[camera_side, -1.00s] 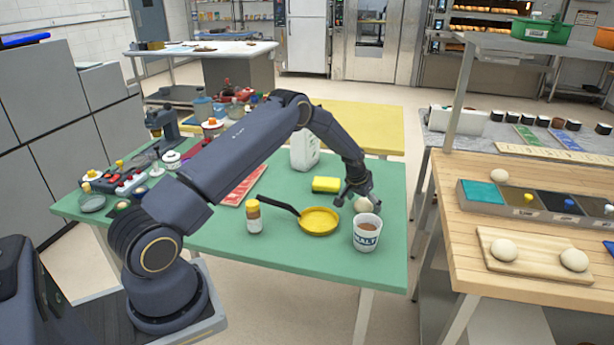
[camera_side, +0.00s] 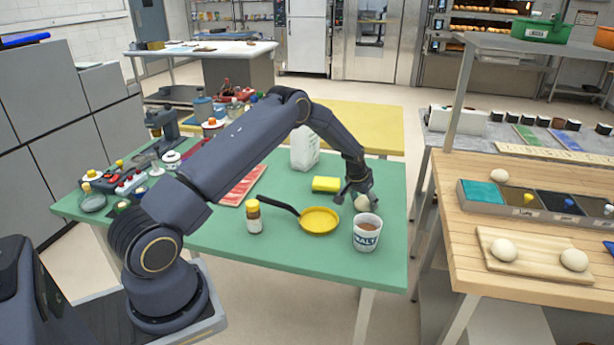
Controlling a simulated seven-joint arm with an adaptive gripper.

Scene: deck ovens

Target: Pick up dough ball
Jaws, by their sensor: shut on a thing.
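A pale dough ball (camera_side: 362,202) is at the right side of the green table, just behind the white malt cup. My gripper (camera_side: 359,195) points down over it with its fingers shut on it. The cup hides part of the ball's lower side. I cannot tell whether the ball touches the table. Two other dough balls (camera_side: 503,250) lie on a wooden board on the bench at the right.
The white malt cup (camera_side: 366,236) stands right in front of my gripper. The green table's (camera_side: 310,267) front strip is clear.

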